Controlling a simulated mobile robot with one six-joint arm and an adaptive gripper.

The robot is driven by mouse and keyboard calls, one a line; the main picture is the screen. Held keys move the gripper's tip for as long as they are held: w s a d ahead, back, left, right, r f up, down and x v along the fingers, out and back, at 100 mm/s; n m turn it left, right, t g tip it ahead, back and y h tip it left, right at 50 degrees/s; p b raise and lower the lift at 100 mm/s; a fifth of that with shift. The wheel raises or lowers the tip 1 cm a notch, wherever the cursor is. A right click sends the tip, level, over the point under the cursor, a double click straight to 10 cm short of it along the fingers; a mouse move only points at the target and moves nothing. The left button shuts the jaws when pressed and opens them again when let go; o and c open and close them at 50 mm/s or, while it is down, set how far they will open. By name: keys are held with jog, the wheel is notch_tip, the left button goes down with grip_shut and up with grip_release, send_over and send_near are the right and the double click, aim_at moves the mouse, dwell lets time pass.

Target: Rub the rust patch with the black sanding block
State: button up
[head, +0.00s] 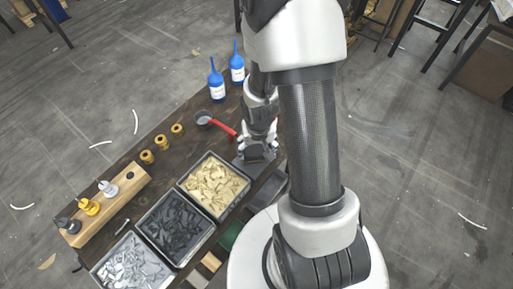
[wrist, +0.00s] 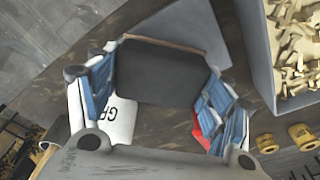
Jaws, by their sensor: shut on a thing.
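My gripper (wrist: 158,95) is shut on the black sanding block (wrist: 160,74), with blue-padded fingers on its two sides. The block's dark broad face shows in the wrist view, with a thin brown strip along its far edge. A grey plate (wrist: 192,18) lies just beyond and partly behind the block. In the head view my gripper (head: 258,143) is low over the table's right part, at the grey plate (head: 250,162). The rust patch is not clearly visible. I cannot tell whether the block touches the plate.
Bins of tan pieces (head: 244,190), black pieces (head: 142,227) and silver pieces (head: 96,264) stand close by.

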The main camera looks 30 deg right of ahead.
jog(key=shift+r+p, duration=2.45)
jog(key=shift+r, duration=0.5)
jog(key=shift+r, duration=0.1)
jog(key=shift+r+p, duration=1.2)
jog(key=shift+r, duration=0.3)
jog(key=shift+w, duration=0.1)
